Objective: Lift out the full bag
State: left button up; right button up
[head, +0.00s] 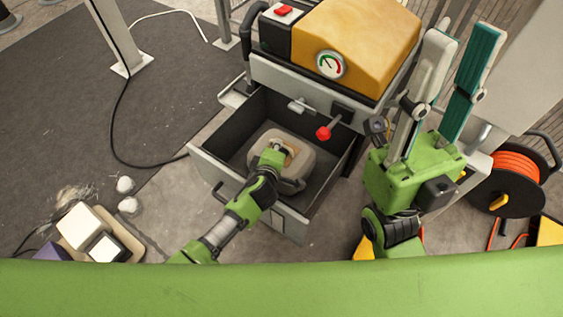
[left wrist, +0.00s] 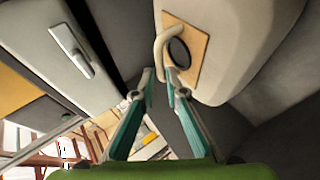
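The full bag is a rounded beige-grey bag (head: 299,166) lying in the open drawer under the machine. In the left wrist view the bag (left wrist: 235,45) has a tan plate (left wrist: 197,47) with a dark round opening and a pale curved handle (left wrist: 159,45). My left gripper (head: 275,150) reaches down into the drawer at the bag. In its wrist view the left gripper's (left wrist: 161,84) fingers are apart, with the handle's lower end between or just beyond the tips; contact cannot be told. My right gripper (head: 464,48) is open and empty, raised right of the drawer.
The drawer (head: 230,180) has grey walls around the bag. Above it stands the machine with a yellow hood (head: 360,45), a gauge (head: 330,64) and a red-knobbed lever (head: 323,133). An orange cable reel (head: 515,170) stands right. White fluff balls (head: 125,185) lie on the floor left.

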pick_arm(q)
jog(key=b+x, duration=0.1)
jog(key=x, duration=0.3)
jog(key=shift+f+b, duration=0.1)
jog(key=shift+b, duration=0.25)
grip_shut()
